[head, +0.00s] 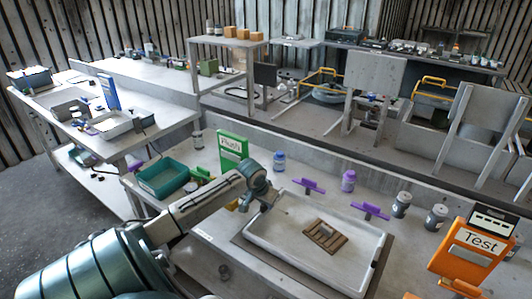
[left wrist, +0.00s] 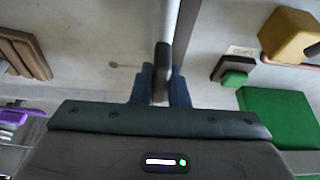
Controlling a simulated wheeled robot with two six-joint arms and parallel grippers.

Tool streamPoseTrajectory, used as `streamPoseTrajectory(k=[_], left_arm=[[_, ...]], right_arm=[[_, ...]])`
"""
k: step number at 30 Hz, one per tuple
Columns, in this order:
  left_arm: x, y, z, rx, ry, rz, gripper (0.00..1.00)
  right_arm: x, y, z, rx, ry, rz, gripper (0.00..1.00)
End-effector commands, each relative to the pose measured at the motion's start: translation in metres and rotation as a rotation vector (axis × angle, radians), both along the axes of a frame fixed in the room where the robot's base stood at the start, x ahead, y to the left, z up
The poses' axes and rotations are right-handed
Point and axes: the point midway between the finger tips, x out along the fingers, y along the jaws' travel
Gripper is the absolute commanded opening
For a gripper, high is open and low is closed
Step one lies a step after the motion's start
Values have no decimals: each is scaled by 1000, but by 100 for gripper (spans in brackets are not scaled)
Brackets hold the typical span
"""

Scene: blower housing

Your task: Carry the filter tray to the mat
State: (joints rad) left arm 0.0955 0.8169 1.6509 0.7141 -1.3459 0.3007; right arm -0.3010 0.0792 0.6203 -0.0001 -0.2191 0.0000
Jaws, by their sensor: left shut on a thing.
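The filter tray, a large pale shallow tray (head: 285,235), is on the bench at the lower middle of the head view. A brown slatted piece (head: 325,236) lies inside it, also at the left of the left wrist view (left wrist: 22,52). A thin grey-brown mat (head: 384,257) shows around the tray's front and right edges; I cannot tell whether the tray touches it. My left gripper (head: 266,206) is at the tray's left rim. In the left wrist view its fingers (left wrist: 160,88) are closed on that rim, hiding the gripped part. My right gripper is not in view.
A green sign (head: 233,148) and a green bin (head: 162,178) stand left of the tray. Purple holders (head: 309,186), bottles (head: 279,161) and grey jars (head: 401,203) line its far side. An orange "Test" sign (head: 470,245) stands at right.

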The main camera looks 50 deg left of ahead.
Motion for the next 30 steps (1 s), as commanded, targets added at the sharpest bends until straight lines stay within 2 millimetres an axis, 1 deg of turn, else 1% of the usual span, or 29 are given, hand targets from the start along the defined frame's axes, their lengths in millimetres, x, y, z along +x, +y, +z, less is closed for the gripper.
streamPoseTrajectory(k=[1, 11, 12, 14, 15, 24, 28, 30], left_arm=[[1, -1, -1, -3, -3, 1, 0], [1, -1, -5, -2, -4, 1, 0], [0, 0, -6, 0, -2, 0, 22], [0, 0, -6, 0, -2, 0, 34], [0, 0, -6, 0, -2, 0, 36], [0, 0, -3, 1, -2, 0, 36], [-4, 1, 8, 6, -3, -1, 36], [-9, 0, 19, 6, -3, -3, 36]], right_arm=[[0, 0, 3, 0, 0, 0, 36], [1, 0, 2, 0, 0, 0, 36], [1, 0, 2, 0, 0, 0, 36], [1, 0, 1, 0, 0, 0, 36], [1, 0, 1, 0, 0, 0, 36], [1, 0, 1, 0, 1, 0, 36], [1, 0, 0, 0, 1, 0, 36], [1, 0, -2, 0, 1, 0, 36]])
